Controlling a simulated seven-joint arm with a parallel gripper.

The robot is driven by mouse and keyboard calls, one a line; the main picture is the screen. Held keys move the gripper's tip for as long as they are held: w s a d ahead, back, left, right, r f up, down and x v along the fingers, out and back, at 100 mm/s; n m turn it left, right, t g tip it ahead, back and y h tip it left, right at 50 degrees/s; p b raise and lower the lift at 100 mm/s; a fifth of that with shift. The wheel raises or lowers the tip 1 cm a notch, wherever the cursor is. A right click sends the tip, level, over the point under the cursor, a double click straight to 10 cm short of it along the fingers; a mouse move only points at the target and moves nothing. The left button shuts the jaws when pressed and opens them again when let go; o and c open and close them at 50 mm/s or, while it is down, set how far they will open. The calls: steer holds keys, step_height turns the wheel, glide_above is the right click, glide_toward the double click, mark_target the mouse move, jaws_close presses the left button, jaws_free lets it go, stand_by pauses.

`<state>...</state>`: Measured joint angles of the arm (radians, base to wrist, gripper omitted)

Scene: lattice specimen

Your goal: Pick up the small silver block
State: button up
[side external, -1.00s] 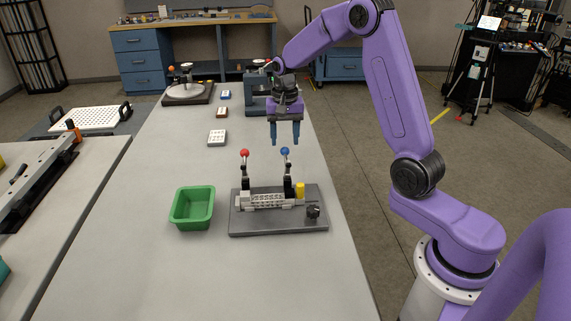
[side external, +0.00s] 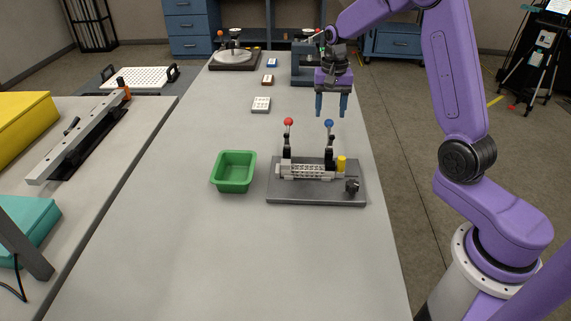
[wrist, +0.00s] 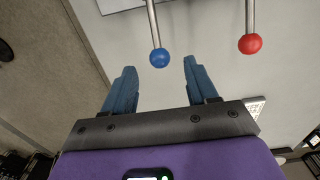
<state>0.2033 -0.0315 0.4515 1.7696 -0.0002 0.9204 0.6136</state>
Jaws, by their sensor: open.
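A silver-grey lattice piece (side external: 304,171) lies across a dark grey fixture plate (side external: 316,199), between two upright toggle levers. A small silver block (side external: 285,169) shows at its left end; I cannot tell whether it is separate from the fixture. The levers have a red knob (side external: 288,121) and a blue knob (side external: 328,123). My gripper (side external: 331,112) is open and empty, pointing down above and behind the fixture. In the wrist view the blue knob (wrist: 159,58) shows between my two blue fingers, and the red knob (wrist: 250,44) is to their right. The lattice is out of that view.
A green bin (side external: 233,184) stands left of the fixture. A yellow cylinder (side external: 341,164) and a black knob (side external: 352,187) are at the fixture's right. Small pads, including a white one (side external: 261,104), lie farther back. The table's front is clear.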

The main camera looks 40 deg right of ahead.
steer(key=a+r, duration=0.6)
steer(key=a, duration=0.4)
step_height(320, 180, up, 4)
glide_above(286, 162)
step_height(286, 162, down, 17)
steer(key=shift+f, duration=0.15)
jaws_close()
